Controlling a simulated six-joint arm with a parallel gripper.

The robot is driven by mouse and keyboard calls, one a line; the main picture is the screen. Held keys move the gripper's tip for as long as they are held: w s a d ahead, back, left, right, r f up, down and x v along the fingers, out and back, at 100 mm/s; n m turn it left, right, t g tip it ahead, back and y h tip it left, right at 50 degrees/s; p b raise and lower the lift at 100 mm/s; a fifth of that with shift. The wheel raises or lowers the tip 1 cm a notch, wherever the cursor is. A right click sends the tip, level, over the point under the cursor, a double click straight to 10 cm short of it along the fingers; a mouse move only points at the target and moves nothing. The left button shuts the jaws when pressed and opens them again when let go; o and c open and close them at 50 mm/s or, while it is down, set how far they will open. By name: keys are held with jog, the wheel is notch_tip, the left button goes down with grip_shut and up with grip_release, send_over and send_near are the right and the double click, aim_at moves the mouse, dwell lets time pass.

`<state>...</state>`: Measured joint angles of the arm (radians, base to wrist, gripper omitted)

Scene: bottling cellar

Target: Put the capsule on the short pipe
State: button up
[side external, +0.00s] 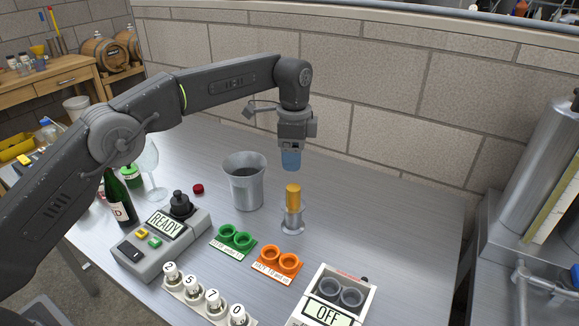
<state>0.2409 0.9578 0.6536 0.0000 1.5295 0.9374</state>
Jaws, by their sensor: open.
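The gold capsule (293,194) stands upright at the top of a short grey metal pipe (292,218), which rises from a round foot on the table. From this view I cannot tell how far the capsule sits over the pipe. My gripper (291,165), with blue fingers, points down directly above the capsule. It is open and empty, with a small gap between its tips and the capsule's top.
A grey metal bucket (244,182) stands left of the pipe. In front are green cups (235,236), orange cups (277,261) and a white device reading OFF (327,311). A READY control box (162,244) stands at left. The table right of the pipe is clear.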

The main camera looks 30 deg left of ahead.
jog(key=s+a+r+n+t, duration=0.1)
jog(key=s+a+r+n, duration=0.25)
jog(key=s+r, duration=0.35)
jog(key=s+a+r+n+t, duration=0.25)
jog(key=s+a+r, duration=0.25)
jog(key=s+r, duration=0.25)
jog(key=s+a+f+n, duration=0.2)
jog(key=s, duration=0.5)
jog(key=s+a+f+n+t, duration=0.1)
jog(key=s+f+n, duration=0.2)
jog(key=s, duration=0.4)
jog(key=s+a+f+n+t, duration=0.1)
jog(key=s+a+f+n, duration=0.1)
jog(key=s, duration=0.6)
jog(key=shift+a+f+n, duration=0.3)
jog(key=shift+a+f, duration=0.05)
